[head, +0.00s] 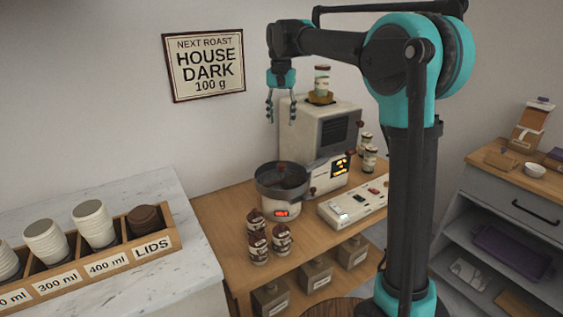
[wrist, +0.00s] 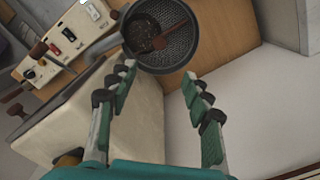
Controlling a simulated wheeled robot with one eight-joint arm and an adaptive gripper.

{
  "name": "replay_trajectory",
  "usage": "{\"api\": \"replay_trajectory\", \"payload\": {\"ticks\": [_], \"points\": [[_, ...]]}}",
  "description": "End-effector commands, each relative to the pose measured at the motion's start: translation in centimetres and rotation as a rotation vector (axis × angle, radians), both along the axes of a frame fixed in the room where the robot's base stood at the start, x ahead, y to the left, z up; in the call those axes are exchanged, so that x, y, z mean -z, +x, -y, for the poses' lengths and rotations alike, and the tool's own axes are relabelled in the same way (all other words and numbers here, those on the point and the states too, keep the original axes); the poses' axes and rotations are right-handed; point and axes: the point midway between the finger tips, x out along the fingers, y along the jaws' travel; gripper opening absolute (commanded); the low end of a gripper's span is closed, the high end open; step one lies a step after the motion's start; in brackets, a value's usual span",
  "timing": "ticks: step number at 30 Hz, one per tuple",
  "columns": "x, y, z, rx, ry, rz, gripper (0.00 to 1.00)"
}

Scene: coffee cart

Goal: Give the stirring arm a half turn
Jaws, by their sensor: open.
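The stirring arm is a thin dark red bar (wrist: 172,33) inside the round dark cooling pan. It lies across the pan's mesh floor, and some dark bits show beside it. In the head view the pan (head: 262,187) sits on a small white base with a lit display, left of the cream roaster (head: 318,140). The pan also shows at the top of the wrist view (wrist: 188,52). My gripper (head: 281,106) is open and empty, well above the pan and beside the roaster's upper left. In the wrist view its teal fingers (wrist: 158,82) are spread, apart from the pan.
Several lidded jars (head: 258,248) stand in front of the pan. A white switch panel (head: 352,202) lies to its right. A jar (head: 321,80) sits on top of the roaster. A cup rack (head: 120,258) is on the left counter. The wall is close behind.

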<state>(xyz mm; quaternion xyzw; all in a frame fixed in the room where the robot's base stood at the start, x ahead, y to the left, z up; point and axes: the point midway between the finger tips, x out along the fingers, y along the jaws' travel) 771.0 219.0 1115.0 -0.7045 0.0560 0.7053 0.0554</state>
Motion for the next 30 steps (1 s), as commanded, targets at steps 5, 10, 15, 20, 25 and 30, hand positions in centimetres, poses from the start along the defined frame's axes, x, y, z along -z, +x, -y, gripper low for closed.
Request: {"api": "replay_trajectory", "payload": {"ticks": [5,10,15,20,25,30], "points": [[2.4,0.0,0.0,0.000,0.000,0.000,0.49],[5.8,-0.1,0.1,0.000,0.001,0.001,0.49],[9.2,0.0,0.1,0.000,0.001,0.001,0.49],[12.3,0.0,0.1,-0.001,0.001,0.001,0.49],[15.0,0.0,0.1,-0.001,0.001,0.001,0.49],[16.6,0.0,0.1,-0.001,0.001,0.001,0.49]]}}
